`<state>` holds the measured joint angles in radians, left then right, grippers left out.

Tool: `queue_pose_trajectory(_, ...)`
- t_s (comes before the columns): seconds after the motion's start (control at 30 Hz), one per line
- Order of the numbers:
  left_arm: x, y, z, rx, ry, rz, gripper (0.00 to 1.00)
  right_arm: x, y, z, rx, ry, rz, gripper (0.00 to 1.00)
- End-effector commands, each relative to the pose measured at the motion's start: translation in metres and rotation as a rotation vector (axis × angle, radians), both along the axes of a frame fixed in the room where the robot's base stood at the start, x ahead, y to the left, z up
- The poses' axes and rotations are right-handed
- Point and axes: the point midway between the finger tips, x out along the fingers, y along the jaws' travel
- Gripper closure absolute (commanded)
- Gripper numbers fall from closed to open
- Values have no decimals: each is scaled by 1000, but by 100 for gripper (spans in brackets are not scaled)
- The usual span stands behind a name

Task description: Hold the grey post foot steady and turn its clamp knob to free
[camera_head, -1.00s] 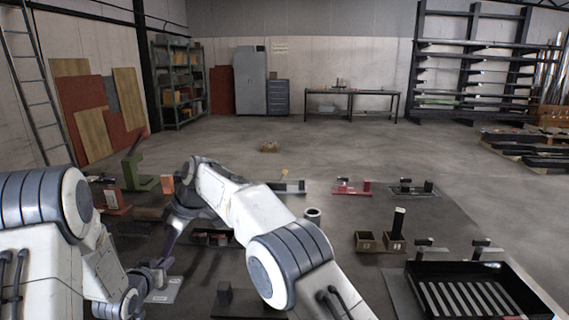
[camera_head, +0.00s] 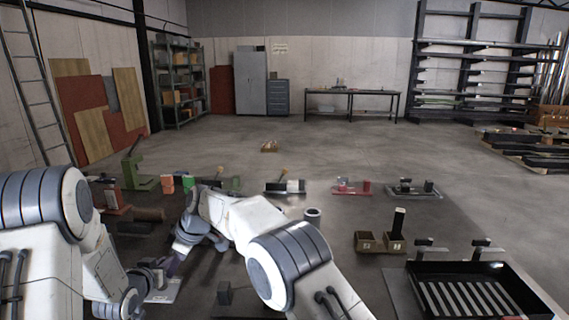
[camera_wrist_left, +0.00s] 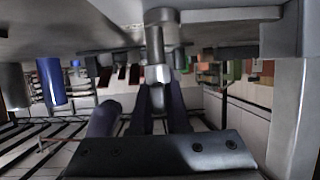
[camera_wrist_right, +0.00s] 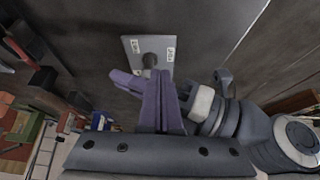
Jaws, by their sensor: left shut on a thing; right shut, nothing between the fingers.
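The grey post foot is a small flat plate (camera_head: 165,293) with pale labels, low on the left in the head view. In the right wrist view its plate (camera_wrist_right: 131,45) shows two labels and a dark round part in the middle. In the left wrist view, my left gripper (camera_wrist_left: 160,88) is shut at a silver post with a faceted end (camera_wrist_left: 157,45). My right gripper (camera_wrist_right: 162,76) is shut and empty, its purple fingertips close beside the dark middle of the foot; contact is unclear. In the head view my arms partly hide the foot. I cannot make out the knob's setting.
A black slatted tray (camera_head: 470,295) stands at the front right, with two small bins (camera_head: 380,243) left of it. Red (camera_head: 351,187) and green (camera_head: 140,182) fixtures stand farther back. A dark block (camera_head: 225,294) is right of the foot.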

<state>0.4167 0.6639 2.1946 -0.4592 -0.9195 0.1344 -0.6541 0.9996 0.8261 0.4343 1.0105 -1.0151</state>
Motion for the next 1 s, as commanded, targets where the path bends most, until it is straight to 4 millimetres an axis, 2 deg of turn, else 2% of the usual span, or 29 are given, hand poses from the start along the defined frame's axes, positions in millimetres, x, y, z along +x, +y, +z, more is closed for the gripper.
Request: queue_pose_trajectory(1.0, 1, 0, 1, 1, -3, -1, 100, 6, 11, 0, 1, -1, 0, 100)
